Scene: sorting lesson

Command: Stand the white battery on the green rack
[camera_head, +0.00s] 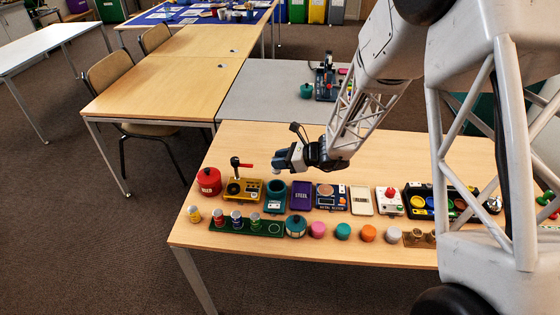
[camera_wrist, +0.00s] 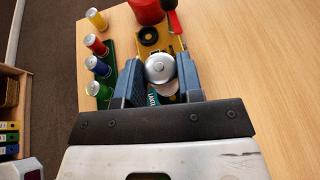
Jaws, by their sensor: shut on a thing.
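The green rack (camera_head: 272,229) lies near the table's front edge, below and apart from my gripper. A red battery (camera_head: 218,218), a blue battery (camera_head: 236,218) and a green battery (camera_head: 254,220) stand upright on it. The rack's right end looks bare in the head view. The rack also shows left of my fingers in the wrist view (camera_wrist: 112,60).
A yellow battery (camera_head: 195,215) stands on the table left of the rack.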

